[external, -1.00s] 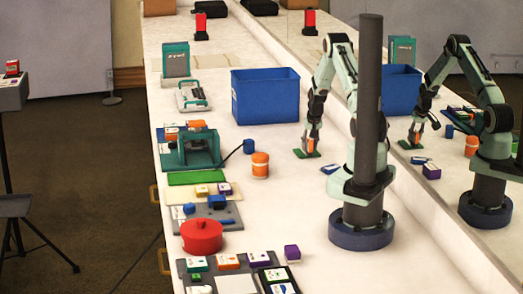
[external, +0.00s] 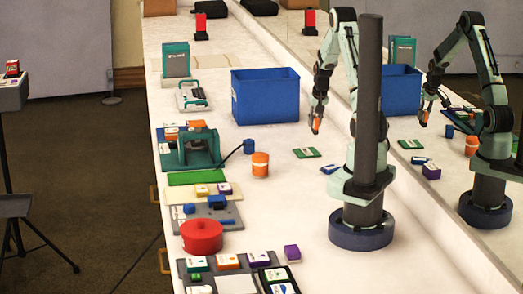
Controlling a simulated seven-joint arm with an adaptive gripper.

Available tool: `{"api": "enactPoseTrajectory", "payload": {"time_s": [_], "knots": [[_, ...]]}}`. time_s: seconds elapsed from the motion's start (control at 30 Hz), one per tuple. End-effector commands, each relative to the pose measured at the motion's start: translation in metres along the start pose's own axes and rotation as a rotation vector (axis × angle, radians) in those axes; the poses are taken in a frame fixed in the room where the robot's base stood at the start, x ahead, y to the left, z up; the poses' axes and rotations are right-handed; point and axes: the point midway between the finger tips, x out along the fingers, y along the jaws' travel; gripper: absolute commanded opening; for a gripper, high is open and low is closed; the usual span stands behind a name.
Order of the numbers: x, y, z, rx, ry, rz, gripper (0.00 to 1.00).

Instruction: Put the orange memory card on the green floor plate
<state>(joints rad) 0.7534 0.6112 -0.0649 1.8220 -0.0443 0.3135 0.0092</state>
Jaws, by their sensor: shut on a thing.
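My gripper (external: 316,127) is raised above the table to the right of the blue bin. It is shut on a small orange piece, the orange memory card (external: 316,123), mostly hidden by the fingers. A flat green plate (external: 196,178) lies at the left side of the table, in front of the teal device; its top looks bare. A small green card with a pale label (external: 306,153) lies flat on the table below my gripper, apart from it.
A tall blue bin (external: 265,98) stands behind and left of my gripper. An orange jar (external: 260,166), blue cup (external: 248,146) and teal device (external: 190,150) stand near the plate. A red pot (external: 201,236) is further forward. A mirror-like wall runs along the right.

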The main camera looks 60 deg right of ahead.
Motion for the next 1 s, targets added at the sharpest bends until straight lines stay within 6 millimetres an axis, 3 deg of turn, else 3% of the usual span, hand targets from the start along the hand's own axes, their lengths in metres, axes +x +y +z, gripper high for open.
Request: {"api": "enactPoseTrajectory", "payload": {"time_s": [0.1,0.3,0.53,0.73,1.0], "knots": [[-0.026,-0.001,0.025,-0.001,0.000,-0.001,0.00],[-0.054,-0.001,0.053,-0.001,-0.001,-0.001,0.00],[-0.058,0.000,0.043,-0.001,-0.002,0.001,0.00],[-0.040,-0.001,0.021,0.000,-0.005,-0.001,0.00],[0.021,0.000,-0.034,0.002,-0.004,-0.002,0.00]]}}
